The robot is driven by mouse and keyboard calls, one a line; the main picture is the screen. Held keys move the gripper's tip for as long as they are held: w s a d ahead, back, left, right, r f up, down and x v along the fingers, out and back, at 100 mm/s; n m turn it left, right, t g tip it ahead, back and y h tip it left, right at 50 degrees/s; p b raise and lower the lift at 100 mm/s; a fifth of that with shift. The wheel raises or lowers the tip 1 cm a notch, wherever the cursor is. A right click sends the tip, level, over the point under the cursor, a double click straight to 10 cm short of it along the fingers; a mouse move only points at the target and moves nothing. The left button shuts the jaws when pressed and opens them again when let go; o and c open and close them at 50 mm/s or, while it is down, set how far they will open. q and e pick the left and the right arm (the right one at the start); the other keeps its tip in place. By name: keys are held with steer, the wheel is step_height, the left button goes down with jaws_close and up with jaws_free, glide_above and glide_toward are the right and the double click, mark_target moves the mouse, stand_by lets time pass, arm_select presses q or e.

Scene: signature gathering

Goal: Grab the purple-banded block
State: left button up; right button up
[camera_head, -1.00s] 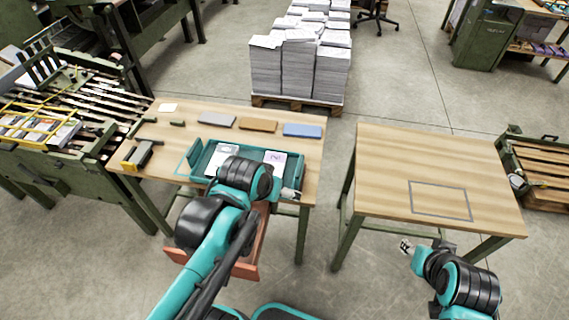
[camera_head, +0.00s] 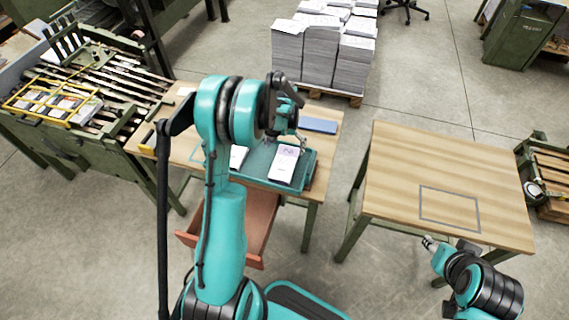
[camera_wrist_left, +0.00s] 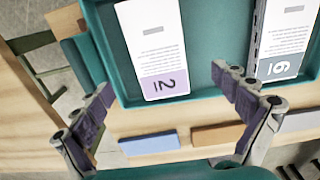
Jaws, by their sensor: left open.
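The purple-banded block (camera_head: 285,163) lies in the right part of a teal tray (camera_head: 258,160) on the left table. My left gripper (camera_head: 290,128) is over the tray's far side. In the left wrist view its open, empty fingers (camera_wrist_left: 163,80) stand either side of the purple band. My right gripper (camera_head: 430,243) is small, beside the right table's front edge.
Behind the tray lie a blue slab (camera_wrist_left: 148,143) and a brown slab (camera_wrist_left: 217,135). An open reddish drawer (camera_head: 258,225) hangs below the left table. The right table (camera_head: 400,170) is bare apart from a grey outlined rectangle. Paper stacks (camera_head: 320,55) stand behind.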

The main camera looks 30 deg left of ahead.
mark_target(285, 162)
arm_select(q)
steer(key=f+b, duration=0.1)
steer(key=f, duration=0.1)
steer(key=f+b, duration=0.1)
steer(key=f, duration=0.1)
steer(key=f+b, duration=0.1)
steer(key=f, duration=0.1)
steer(key=shift+s+d+f, duration=0.2)
steer(key=shift+s+f, duration=0.05)
steer(key=shift+f, duration=0.55)
steer(key=shift+r, duration=0.1)
steer(key=shift+c, duration=1)
steer(key=c, duration=1.2)
